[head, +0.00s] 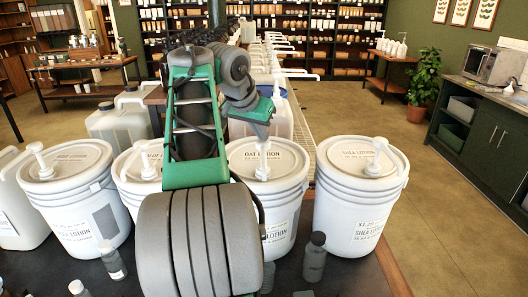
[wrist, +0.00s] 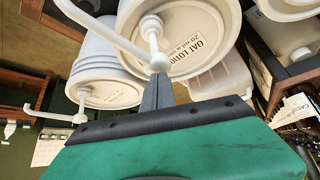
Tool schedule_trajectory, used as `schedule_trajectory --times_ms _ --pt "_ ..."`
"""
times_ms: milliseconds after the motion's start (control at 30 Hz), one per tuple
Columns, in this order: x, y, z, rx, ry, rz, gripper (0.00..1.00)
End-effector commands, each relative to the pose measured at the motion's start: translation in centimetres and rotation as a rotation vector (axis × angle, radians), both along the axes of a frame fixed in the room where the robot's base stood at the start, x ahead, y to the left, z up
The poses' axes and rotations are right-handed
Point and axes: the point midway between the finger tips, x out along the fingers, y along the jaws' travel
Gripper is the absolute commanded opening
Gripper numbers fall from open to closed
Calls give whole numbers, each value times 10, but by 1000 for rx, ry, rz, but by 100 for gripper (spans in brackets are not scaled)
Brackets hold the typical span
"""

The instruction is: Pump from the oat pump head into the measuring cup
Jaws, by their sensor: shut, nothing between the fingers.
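The oat bucket (head: 268,157) is a white tub with a lid reading OAT LOTION, standing front centre in the head view. Its white pump head (head: 262,172) rises from the lid, and it shows large in the wrist view (wrist: 158,62). My gripper (head: 262,138) is directly above this pump head, pointing down. In the wrist view its dark fingertips (wrist: 157,80) are shut together with nothing between them, right at the top of the pump head; I cannot tell whether they touch. The pump's spout runs to the upper left there. I cannot make out the measuring cup.
A shea lotion bucket (head: 362,170) stands to the right, and other white pump buckets (head: 72,165) stand to the left. Small dark bottles (head: 315,257) stand on the black counter in front. My arm hides part of the counter's middle.

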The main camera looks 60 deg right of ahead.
Motion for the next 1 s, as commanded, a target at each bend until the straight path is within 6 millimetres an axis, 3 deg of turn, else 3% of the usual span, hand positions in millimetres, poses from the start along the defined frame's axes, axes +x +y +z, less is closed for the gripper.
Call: schedule_trajectory --times_ms 833,1000 --pt "0 1 -47 10 5 -1 0" --pt "0 1 -42 11 5 -1 0"
